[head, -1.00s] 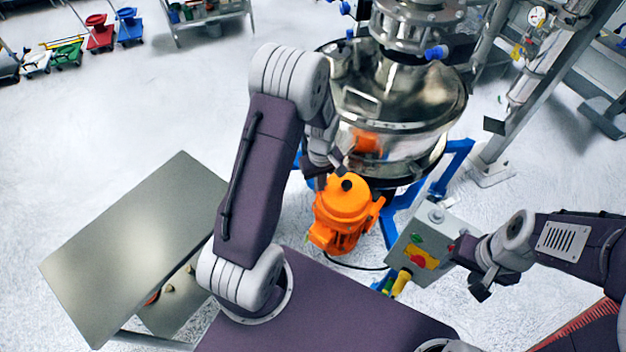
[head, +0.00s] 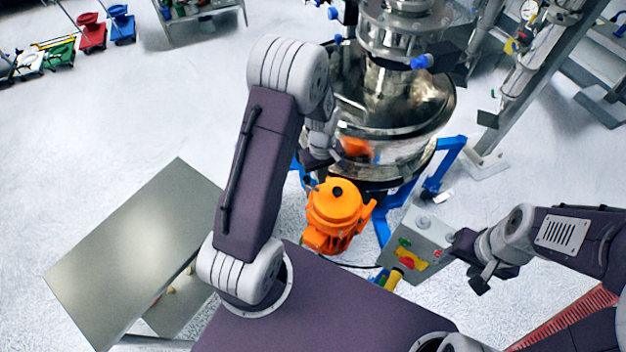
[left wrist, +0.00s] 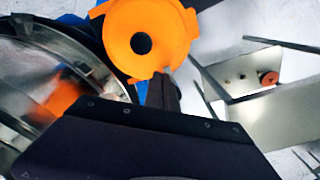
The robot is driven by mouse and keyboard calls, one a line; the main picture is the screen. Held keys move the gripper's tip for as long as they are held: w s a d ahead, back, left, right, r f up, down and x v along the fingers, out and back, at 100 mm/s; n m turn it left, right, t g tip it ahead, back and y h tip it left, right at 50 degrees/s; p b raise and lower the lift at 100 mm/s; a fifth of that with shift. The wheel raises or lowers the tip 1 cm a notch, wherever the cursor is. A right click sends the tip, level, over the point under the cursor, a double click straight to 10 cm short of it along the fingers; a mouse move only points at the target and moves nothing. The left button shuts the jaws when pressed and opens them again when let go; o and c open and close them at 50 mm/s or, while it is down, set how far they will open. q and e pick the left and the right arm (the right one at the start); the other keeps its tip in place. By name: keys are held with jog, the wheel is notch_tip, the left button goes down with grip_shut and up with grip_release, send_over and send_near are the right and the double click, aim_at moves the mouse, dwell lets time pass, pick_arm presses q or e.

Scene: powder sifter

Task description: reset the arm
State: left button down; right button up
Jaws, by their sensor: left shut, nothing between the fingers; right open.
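My left arm rises from the base and bends down at the elbow. My left gripper (head: 309,184) hangs just behind the top of the orange motor (head: 337,212), near the steel sifter (head: 398,118). In the left wrist view its dark fingers (left wrist: 166,78) are together and empty, with the tips near the orange motor's round top (left wrist: 143,40); I cannot tell whether they touch it. My right gripper (head: 480,284) is open and empty, just right of the grey control box (head: 420,237).
A steel table (head: 130,255) stands at the left, with small items on a lower shelf. Blue legs (head: 445,165) carry the sifter. A metal post frame (head: 540,80) is at the right. Coloured carts (head: 90,32) are far left. The floor between is clear.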

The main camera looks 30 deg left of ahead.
pick_arm(q)
jog(key=shift+a+r+p, duration=0.15)
jog(key=shift+r+p, duration=0.15)
jog(key=shift+r, duration=0.25)
jog(key=shift+s+a+r, duration=0.15)
jog(key=shift+a+r, duration=0.05)
jog(key=shift+a, duration=0.05)
jog(key=shift+s+a, duration=0.2)
jog(key=shift+a, duration=0.1)
jog(key=shift+d, duration=0.3)
jog(key=shift+w+d+r+t+b, duration=0.1)
jog(key=shift+w+r+t+b, duration=0.1)
jog(key=shift+w+b, duration=0.35)
jog(key=shift+w+d+r+t+b, duration=0.1)
jog(key=shift+w+t+b, duration=0.1)
jog(key=shift+w+b, duration=0.3)
jog(key=s+d+r+m+b, duration=0.2)
jog(key=s+d+m+b, duration=0.1)
jog(key=s+m, duration=0.6)
jog(key=s+b, duration=0.1)
jog(key=s, duration=0.3)
jog(key=shift+s+d+m+b, duration=0.2)
jog(key=shift+s+m+b, duration=0.15)
jog(key=shift+m, duration=0.05)
pick_arm(e)
jog(key=f, duration=0.3)
jog(key=a+f, duration=0.1)
jog(key=f, duration=0.1)
jog(key=shift+f, duration=0.3)
